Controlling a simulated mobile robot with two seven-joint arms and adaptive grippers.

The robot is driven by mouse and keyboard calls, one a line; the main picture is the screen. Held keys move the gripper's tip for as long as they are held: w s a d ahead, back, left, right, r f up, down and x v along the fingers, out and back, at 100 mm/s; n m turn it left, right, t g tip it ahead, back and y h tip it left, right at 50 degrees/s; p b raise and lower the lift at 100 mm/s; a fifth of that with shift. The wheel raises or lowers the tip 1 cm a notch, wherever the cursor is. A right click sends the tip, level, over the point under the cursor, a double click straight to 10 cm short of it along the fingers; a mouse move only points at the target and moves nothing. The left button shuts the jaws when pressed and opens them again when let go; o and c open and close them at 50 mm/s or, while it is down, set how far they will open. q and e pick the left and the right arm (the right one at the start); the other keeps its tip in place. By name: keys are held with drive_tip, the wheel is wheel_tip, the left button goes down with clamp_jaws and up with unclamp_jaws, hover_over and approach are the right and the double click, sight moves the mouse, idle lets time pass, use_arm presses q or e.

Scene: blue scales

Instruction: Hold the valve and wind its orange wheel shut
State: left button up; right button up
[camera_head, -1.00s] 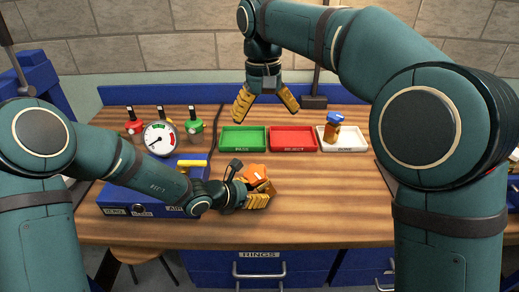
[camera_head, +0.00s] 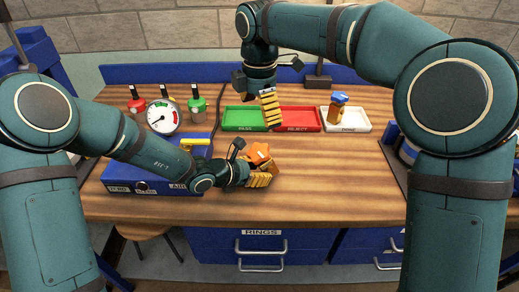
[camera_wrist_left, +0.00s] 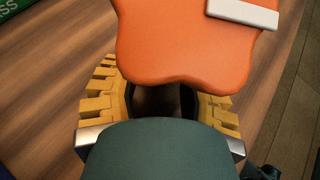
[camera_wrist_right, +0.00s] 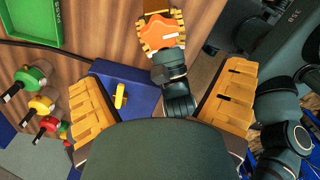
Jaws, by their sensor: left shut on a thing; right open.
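The valve's orange wheel (camera_head: 257,153) sits just above my left gripper (camera_head: 262,177), over the front middle of the table. My left gripper is shut on the valve, whose body is mostly hidden under the wheel. In the left wrist view the wheel (camera_wrist_left: 185,50) is a large lobed disc with a white bar on its top. My right gripper (camera_head: 270,108) is open and empty, apart from the wheel and above it, near the green tray. The right wrist view shows the wheel (camera_wrist_right: 158,33) ahead, between and beyond the spread yellow fingers (camera_wrist_right: 161,75).
A green PASS tray (camera_head: 229,119), a red REJECT tray (camera_head: 300,112) and a white tray (camera_head: 358,119) holding an orange, blue-topped item (camera_head: 337,108) stand behind. A blue box (camera_head: 150,183) with a pressure gauge (camera_head: 163,116) is at left. Bare tabletop (camera_head: 340,180) lies right of the valve.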

sight(259, 150)
drive_tip(key=shift+n, duration=0.5)
wheel_tip(259, 150, down, 12)
drive_tip(key=shift+f, duration=0.1)
drive_tip(key=c, duration=1.2)
drive_tip(key=shift+s, duration=0.1)
